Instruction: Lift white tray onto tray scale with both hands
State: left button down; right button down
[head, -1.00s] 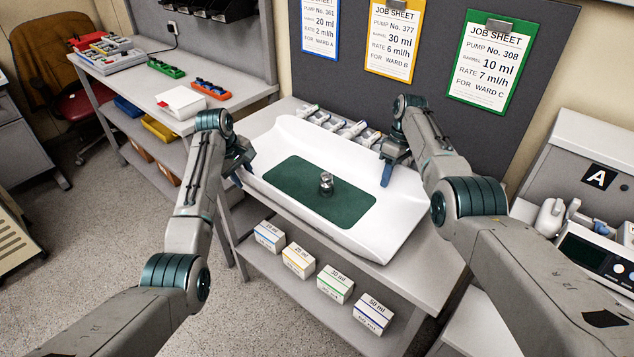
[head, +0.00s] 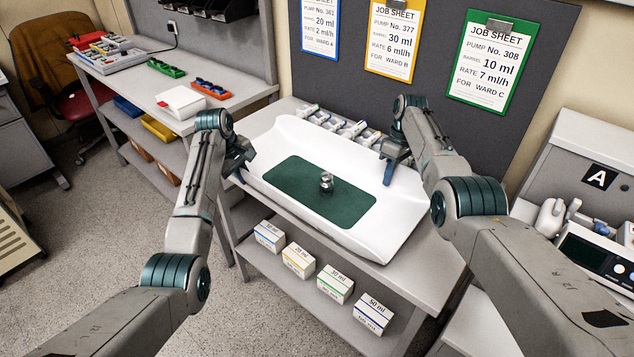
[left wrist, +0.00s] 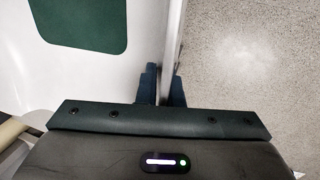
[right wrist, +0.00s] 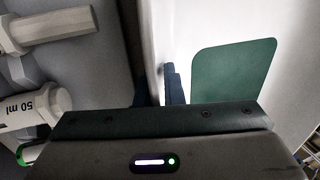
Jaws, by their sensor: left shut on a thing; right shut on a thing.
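The white tray (head: 405,215) is a wide shallow dish with raised ends, lying on the grey bench. A dark green mat (head: 300,190) covers its middle, and a small shiny metal weight (head: 326,182) stands on the mat. My left gripper (head: 238,170) is shut on the tray's left rim; its fingers (left wrist: 163,85) straddle the wall in the left wrist view. My right gripper (head: 391,170) is shut on the rim at the far right side; its fingers (right wrist: 160,85) straddle that wall in the right wrist view. I cannot make out a tray scale.
Several syringes (head: 340,126) lie on the bench close behind the tray. Cartons (head: 335,284) stand on the shelf below. A board with job sheets (head: 490,57) rises behind. A device station marked A (head: 598,178) is at the right, and a side bench (head: 140,88) at the left.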

pick_arm(q)
jog(key=shift+a+r, duration=0.15)
jog(key=shift+r, duration=0.1)
pick_arm(e)
jog(key=shift+w+d+r, duration=0.1)
jog(key=shift+d+r, duration=0.05)
jog(key=shift+r, duration=0.05)
dwell(0.6)
